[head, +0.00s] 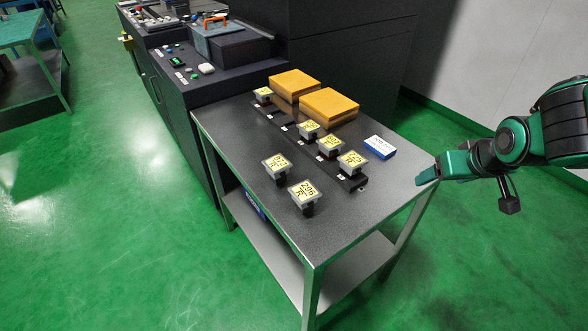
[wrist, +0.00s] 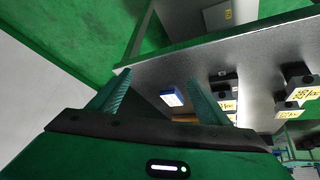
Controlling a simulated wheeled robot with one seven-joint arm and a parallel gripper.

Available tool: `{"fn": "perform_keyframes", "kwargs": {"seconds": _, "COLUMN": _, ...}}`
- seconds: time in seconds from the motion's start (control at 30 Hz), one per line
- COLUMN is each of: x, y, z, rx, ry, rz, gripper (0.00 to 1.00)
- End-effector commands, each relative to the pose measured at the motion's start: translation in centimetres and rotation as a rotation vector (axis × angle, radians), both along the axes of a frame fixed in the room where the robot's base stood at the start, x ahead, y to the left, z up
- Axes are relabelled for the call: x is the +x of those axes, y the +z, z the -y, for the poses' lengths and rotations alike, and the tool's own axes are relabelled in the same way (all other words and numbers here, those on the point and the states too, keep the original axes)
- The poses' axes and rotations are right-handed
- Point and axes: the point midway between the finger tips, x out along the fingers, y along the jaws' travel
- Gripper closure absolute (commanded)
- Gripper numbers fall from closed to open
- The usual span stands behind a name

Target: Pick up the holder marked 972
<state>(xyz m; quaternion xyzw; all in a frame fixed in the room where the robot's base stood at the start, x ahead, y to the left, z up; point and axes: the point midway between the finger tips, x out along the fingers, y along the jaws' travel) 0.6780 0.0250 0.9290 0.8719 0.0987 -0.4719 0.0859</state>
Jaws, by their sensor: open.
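The holder marked 972 (head: 277,163) stands on the dark tabletop at its near left side in the head view, a grey block with a yellow label on a dark base. A similar holder marked 296 (head: 304,194) stands close to it, nearer the front edge. My gripper (head: 427,174) is off the right edge of the table, well apart from both holders. In the wrist view my gripper (wrist: 158,78) shows two green fingers spread apart with nothing held between them. Several labelled holders show there too, but I cannot tell which is 972.
A black rack (head: 268,116) with several more holders runs along the table (head: 330,232) behind 972. Two orange-yellow boxes (head: 329,105) and a blue-and-white box (head: 380,147) lie beyond it. A dark machine (head: 215,80) adjoins the table's far left. Green floor is free in front.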

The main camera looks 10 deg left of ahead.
Motion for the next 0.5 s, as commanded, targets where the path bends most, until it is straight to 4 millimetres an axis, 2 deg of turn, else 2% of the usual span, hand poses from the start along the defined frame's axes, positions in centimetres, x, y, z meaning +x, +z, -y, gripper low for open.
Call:
{"fn": "perform_keyframes", "kwargs": {"seconds": 0.03, "x": 0.9, "y": -0.8, "z": -4.4, "rx": 0.016, "ry": 0.095, "rz": 0.043, "gripper": 0.29}}
{"fn": "perform_keyframes", "kwargs": {"seconds": 0.07, "x": 1.4, "y": -1.0, "z": -6.9, "rx": 0.03, "ry": 0.145, "rz": 0.078, "gripper": 0.29}}
{"fn": "perform_keyframes", "kwargs": {"seconds": 0.1, "x": 1.8, "y": -1.2, "z": -10.3, "rx": 0.053, "ry": 0.212, "rz": 0.121, "gripper": 0.29}}
{"fn": "perform_keyframes", "kwargs": {"seconds": 0.17, "x": 1.8, "y": -1.5, "z": -15.3, "rx": 0.093, "ry": 0.304, "rz": 0.181, "gripper": 0.29}}
{"fn": "perform_keyframes", "kwargs": {"seconds": 0.2, "x": 1.5, "y": -1.7, "z": -18.3, "rx": 0.12, "ry": 0.359, "rz": 0.218, "gripper": 0.29}}
{"fn": "perform_keyframes", "kwargs": {"seconds": 0.3, "x": 0.1, "y": -1.9, "z": -24.8, "rx": 0.192, "ry": 0.469, "rz": 0.291, "gripper": 0.29}}
{"fn": "perform_keyframes", "kwargs": {"seconds": 0.4, "x": -1.5, "y": -1.9, "z": -29.4, "rx": 0.253, "ry": 0.545, "rz": 0.345, "gripper": 0.29}}
{"fn": "perform_keyframes", "kwargs": {"seconds": 0.5, "x": -2.8, "y": -1.8, "z": -32.2, "rx": 0.294, "ry": 0.589, "rz": 0.378, "gripper": 0.29}}
